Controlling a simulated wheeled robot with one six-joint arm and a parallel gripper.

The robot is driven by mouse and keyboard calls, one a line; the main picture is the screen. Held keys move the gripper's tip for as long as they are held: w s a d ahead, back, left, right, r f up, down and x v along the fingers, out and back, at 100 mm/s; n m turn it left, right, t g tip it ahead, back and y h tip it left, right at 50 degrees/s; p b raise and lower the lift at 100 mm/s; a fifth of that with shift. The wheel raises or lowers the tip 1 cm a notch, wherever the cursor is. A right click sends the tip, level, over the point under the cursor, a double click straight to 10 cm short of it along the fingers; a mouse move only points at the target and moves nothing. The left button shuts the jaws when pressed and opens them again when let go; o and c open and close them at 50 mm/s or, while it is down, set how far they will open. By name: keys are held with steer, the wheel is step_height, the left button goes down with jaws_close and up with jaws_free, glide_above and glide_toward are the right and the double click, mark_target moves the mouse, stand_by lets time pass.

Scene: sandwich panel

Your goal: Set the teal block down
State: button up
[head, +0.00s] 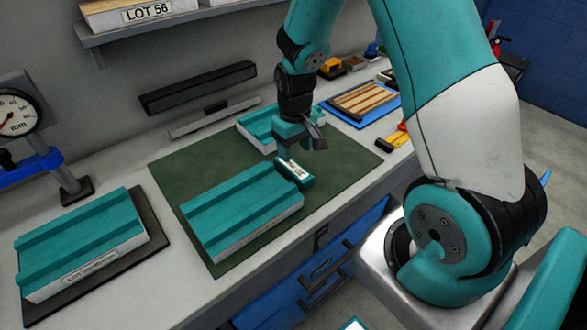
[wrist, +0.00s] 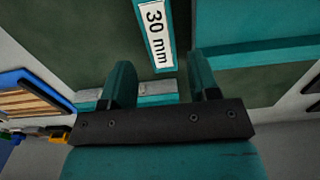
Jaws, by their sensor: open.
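The teal block (head: 294,174) lies on the green mat beside the right end of the front teal panel (head: 243,208). Its white label reads "30 mm" in the wrist view (wrist: 156,34). A narrow strip of mat shows between the block and the panel in the wrist view (wrist: 255,35). My gripper (head: 302,147) is above and just behind the block. Its two fingers (wrist: 162,82) stand apart with nothing held between them, and the block shows beyond their tips. The fingertips' exact height over the block is hard to tell.
The green mat (head: 345,160) has free room on the right. Another teal panel (head: 258,127) stands behind my gripper. A third panel (head: 80,240) lies on a dark board at left. A blue tray (head: 375,115) with wooden strips is at the back right. A dial gauge (head: 20,115) stands at far left.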

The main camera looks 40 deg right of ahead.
mark_target(296, 170)
steer(key=shift+s+d+f+p, duration=0.1)
steer(key=shift+f+p, duration=0.35)
steer(key=shift+f, duration=1.4)
steer(key=shift+d+f+p, duration=0.1)
steer(key=shift+f+p, duration=0.3)
steer(key=shift+f, duration=1.4)
steer(key=c, duration=0.8)
steer(key=shift+r, duration=0.1)
steer(key=shift+c, duration=0.2)
